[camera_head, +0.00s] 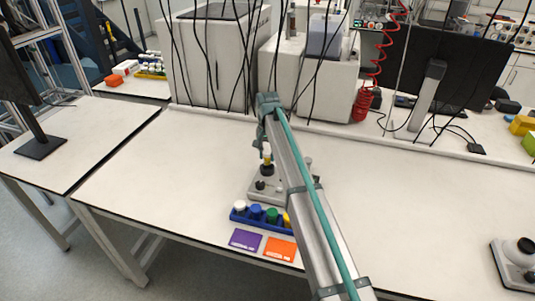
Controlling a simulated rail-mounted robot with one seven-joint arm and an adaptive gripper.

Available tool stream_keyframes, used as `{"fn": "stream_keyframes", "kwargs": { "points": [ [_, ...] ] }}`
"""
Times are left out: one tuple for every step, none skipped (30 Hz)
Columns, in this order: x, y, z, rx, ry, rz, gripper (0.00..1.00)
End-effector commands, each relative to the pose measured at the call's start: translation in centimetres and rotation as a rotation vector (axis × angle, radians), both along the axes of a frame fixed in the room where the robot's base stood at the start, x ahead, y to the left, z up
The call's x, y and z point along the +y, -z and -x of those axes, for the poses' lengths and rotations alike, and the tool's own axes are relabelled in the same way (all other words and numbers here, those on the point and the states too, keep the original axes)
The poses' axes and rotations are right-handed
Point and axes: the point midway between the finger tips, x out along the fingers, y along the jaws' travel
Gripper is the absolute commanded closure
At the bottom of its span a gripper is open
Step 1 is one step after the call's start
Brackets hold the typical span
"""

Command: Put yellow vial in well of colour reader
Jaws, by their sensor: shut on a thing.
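My gripper (263,149) points down above a grey device (264,193) with a black knob, which looks like the colour reader. It is shut on a small yellow-topped vial (267,159). The vial is upright, at or just above the device's back part; I cannot tell whether it touches or sits in the well. My arm hides the device's right side. In front of the device, a blue rack (250,221) holds white-, blue- and green-capped vials, with another yellow item (287,219) partly behind my arm.
A purple card (245,239) and an orange card (280,249) lie before the rack. Another grey device with a black knob (525,245) stands at the right edge. Large white instruments (215,60) and hanging cables are behind. The table left of the rack is clear.

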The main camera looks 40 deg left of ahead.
Motion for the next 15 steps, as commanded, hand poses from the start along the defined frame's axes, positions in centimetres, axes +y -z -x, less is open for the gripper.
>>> {"fn": "stream_keyframes", "kwargs": {
  "points": [
    [0.01, 0.01, 0.00, 0.000, 0.000, 0.000, 0.99],
    [0.01, 0.01, 0.00, 0.000, 0.000, 0.000, 0.99],
    [0.01, 0.01, 0.00, 0.000, 0.000, 0.000, 0.99],
    [0.01, 0.01, 0.00, 0.000, 0.000, 0.000, 0.99],
    [0.01, 0.01, 0.00, 0.000, 0.000, 0.000, 0.99],
    [0.01, 0.03, 0.00, 0.000, 0.000, 0.000, 0.99],
    [0.01, 0.05, 0.00, 0.000, 0.000, 0.000, 0.99],
    [0.01, 0.09, 0.00, 0.000, 0.000, 0.000, 0.99],
    [0.01, 0.15, 0.00, 0.000, 0.000, 0.000, 0.99],
    [0.01, 0.22, 0.00, 0.000, 0.000, 0.000, 0.99],
    [0.01, 0.30, 0.01, 0.000, 0.000, 0.000, 0.99],
    [0.01, 0.42, 0.01, 0.000, 0.000, 0.000, 0.99],
    [0.01, 0.52, 0.01, 0.000, 0.000, 0.000, 0.99],
    [0.01, 0.63, 0.01, 0.000, 0.000, 0.000, 0.99],
    [0.01, 0.78, 0.00, 0.000, 0.000, 0.000, 0.99]
  ]
}}
